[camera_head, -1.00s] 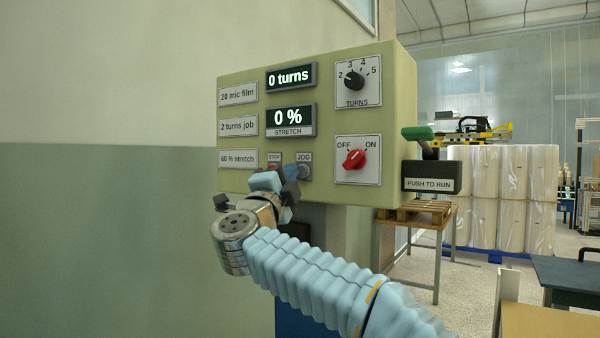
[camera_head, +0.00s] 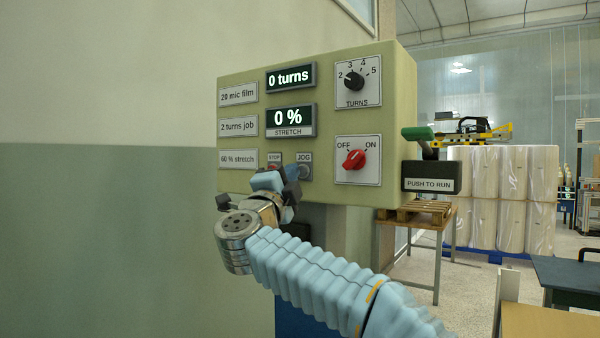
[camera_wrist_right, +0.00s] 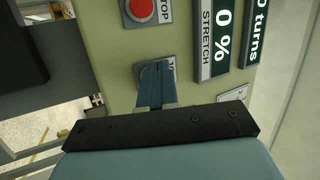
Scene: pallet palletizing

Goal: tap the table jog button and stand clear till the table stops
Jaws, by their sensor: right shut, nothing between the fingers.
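The grey JOG button (camera_head: 304,172) is on the lower part of the green control panel (camera_head: 325,120), right of the STOP button (camera_head: 273,165). My right gripper (camera_head: 289,181) is at the panel's lower edge, just below and left of the JOG button. In the right wrist view its closed, empty fingers (camera_wrist_right: 157,85) point at the JOG plate (camera_wrist_right: 140,72) and cover most of the button. I cannot tell whether they touch it. The red STOP button (camera_wrist_right: 141,9) shows clear of the fingers there. My left gripper and the turning table are not in view.
The displays (camera_head: 290,78) read 0 turns and 0 %. A red OFF/ON switch (camera_head: 355,159) and a TURNS dial (camera_head: 354,80) are on the panel's right. A PUSH TO RUN box (camera_head: 430,177) with a green-handled lever projects at the right side. Wrapped rolls (camera_head: 500,195) stand behind.

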